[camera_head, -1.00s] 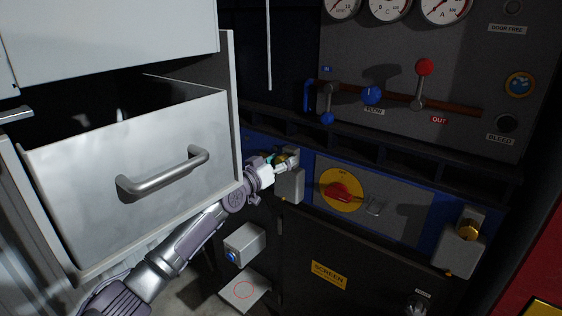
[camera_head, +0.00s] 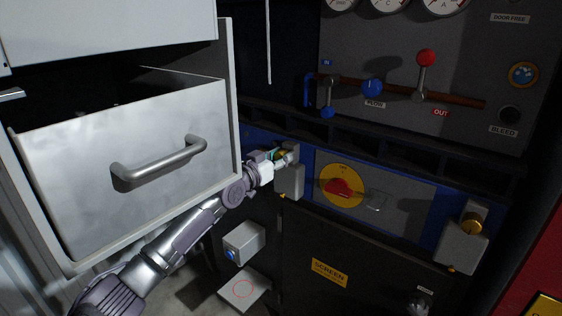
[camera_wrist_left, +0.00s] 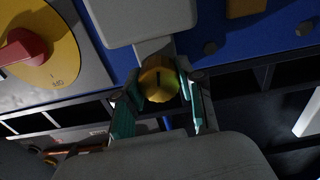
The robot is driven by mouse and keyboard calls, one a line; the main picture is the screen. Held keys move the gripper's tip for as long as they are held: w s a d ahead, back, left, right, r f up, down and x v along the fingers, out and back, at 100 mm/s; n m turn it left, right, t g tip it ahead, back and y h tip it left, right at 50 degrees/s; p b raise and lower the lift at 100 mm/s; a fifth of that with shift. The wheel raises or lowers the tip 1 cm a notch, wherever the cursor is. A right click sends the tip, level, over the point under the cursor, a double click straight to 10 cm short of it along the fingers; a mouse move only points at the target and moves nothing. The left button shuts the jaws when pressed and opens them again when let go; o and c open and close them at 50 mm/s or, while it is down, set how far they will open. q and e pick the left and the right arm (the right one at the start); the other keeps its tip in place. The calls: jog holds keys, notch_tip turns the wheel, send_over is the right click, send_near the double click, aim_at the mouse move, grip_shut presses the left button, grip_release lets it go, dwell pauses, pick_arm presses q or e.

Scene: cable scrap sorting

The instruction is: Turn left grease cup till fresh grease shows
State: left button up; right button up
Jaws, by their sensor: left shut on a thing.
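The left grease cup (camera_wrist_left: 160,80) is a round brass cap with a dark line on its face, seen in the left wrist view. It sits on a grey block (camera_head: 291,182), left of the yellow dial in the head view. My left gripper (camera_wrist_left: 163,97) is shut on the cap, one teal-padded finger on each side. In the head view the left gripper (camera_head: 284,157) reaches the block past the drawer's corner, and hides most of the cap. I cannot make out any grease at the block. My right gripper is not in view.
An open metal drawer (camera_head: 75,185) stands close above my left arm. A yellow dial with a red knob (camera_head: 341,187) is right of the cup. A second brass cup (camera_head: 471,224) is at the far right. A grey box (camera_head: 244,241) and a plate (camera_head: 245,290) are below.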

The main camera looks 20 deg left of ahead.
pick_arm(q)
jog(key=shift+f+m+b, duration=0.1)
jog(key=shift+m+b, duration=0.35)
jog(key=shift+m, duration=1.45)
jog(key=m, duration=0.2)
jog(key=shift+m, duration=0.3)
jog(key=shift+d+m+p, duration=0.1)
jog(key=shift+m+p, duration=0.45)
jog(key=shift+m, duration=0.85)
jog(key=o, duration=1.1)
jog(key=shift+s, duration=0.1)
jog(key=shift+o, duration=0.2)
